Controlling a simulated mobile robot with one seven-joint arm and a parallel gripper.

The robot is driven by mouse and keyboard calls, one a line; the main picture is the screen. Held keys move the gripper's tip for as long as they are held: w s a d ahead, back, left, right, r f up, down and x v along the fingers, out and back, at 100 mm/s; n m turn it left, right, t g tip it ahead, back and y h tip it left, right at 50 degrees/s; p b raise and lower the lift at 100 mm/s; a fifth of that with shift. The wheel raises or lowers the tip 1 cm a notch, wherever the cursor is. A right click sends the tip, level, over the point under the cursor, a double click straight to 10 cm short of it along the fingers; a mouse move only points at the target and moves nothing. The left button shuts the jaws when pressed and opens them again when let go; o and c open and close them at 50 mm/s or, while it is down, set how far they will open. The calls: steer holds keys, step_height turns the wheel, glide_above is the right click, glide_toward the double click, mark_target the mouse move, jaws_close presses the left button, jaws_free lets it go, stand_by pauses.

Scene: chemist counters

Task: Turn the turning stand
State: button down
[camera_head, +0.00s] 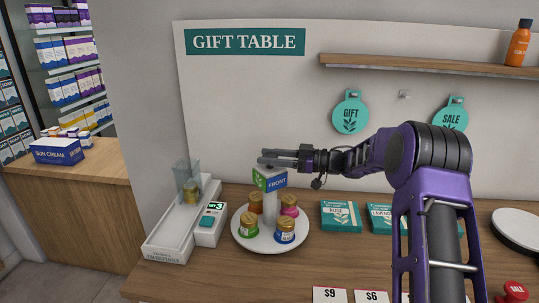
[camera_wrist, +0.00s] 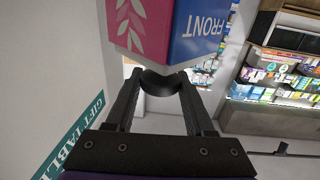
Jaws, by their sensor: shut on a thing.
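The turning stand is a round white plate (camera_head: 240,236) with a pale central post (camera_head: 269,208) and a sign block (camera_head: 272,179) on top. In the head view the block shows a green face and a blue face marked FRONT. Several gold-lidded jars stand around the post, including a green one (camera_head: 248,226) and a blue one (camera_head: 284,233). My gripper (camera_head: 270,159) is at the top of the block. In the wrist view it (camera_wrist: 160,84) is shut on a dark round knob (camera_wrist: 160,80) at the block, whose pink (camera_wrist: 140,22) and blue (camera_wrist: 200,30) faces show upside down.
A white tray dispenser (camera_head: 180,228) with a small device (camera_head: 210,222) showing a green 3 stands left of the plate. Teal boxes (camera_head: 341,216) lie to its right. Price cards (camera_head: 330,295) stand at the front. A wooden shelf (camera_head: 420,65) and teal hanging tags (camera_head: 350,113) are on the wall.

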steer(key=shift+f+n+g, duration=0.1)
steer(key=shift+n+g, duration=0.95)
steer(key=shift+g, duration=0.6)
steer(key=shift+n+g, duration=1.05)
steer(key=shift+g, duration=0.6)
steer(key=shift+n+g+h, duration=0.3)
steer(key=shift+n+g, duration=0.3)
steer(key=shift+g, duration=0.3)
steer(key=shift+c, duration=1.4)
jaws_free()
step_height(320, 180, up, 10)
steer(key=shift+r, duration=0.15)
